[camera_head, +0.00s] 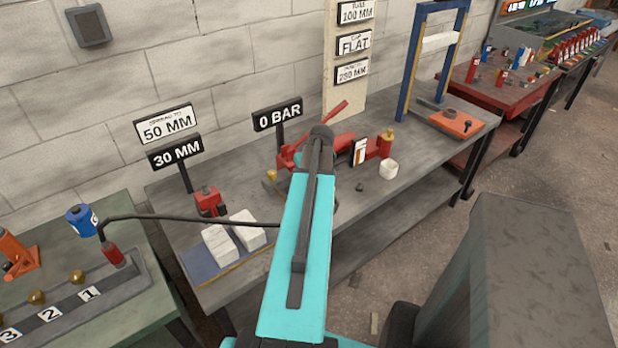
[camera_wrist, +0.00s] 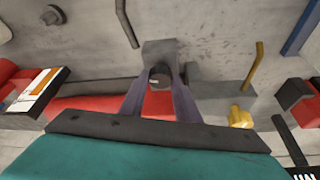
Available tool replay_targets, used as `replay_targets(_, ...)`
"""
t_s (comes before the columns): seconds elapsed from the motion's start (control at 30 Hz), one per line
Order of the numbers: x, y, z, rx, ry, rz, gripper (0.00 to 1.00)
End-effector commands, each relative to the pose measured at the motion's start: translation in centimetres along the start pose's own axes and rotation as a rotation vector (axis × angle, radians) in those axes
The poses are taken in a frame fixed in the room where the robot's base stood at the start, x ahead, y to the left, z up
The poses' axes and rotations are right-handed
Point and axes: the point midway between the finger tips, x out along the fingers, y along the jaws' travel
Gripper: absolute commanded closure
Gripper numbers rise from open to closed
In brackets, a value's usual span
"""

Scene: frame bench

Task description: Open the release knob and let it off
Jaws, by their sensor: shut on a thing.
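In the wrist view the release knob (camera_wrist: 159,77) is a small dark round knob with a pale mark on its face. My gripper (camera_wrist: 160,84) has one finger on each side of it and is shut on it. Behind it lies the red body of the hand pump (camera_wrist: 85,106), with a brass fitting (camera_wrist: 240,117) to the right. In the head view the red pump (camera_head: 345,143) lies on the grey bench, its red lever (camera_head: 328,113) slanting up. My arm hides the knob and fingers there. The sign above reads 0 BAR (camera_head: 277,114).
A white and orange tag (camera_head: 359,152) and a white cup (camera_head: 388,170) stand right of my arm. White blocks (camera_head: 232,236), a red spreader (camera_head: 209,201) and signs reading 50 MM and 30 MM are left. A black hose runs left. A blue frame (camera_head: 409,60) stands back right.

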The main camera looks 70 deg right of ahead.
Motion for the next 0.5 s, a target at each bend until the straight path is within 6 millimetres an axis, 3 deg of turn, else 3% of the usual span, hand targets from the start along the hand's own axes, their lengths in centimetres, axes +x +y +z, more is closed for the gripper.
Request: replay_targets(0.5, 0.00, 0.16, -0.05, -0.069, 0.001, -0.025, 0.93)
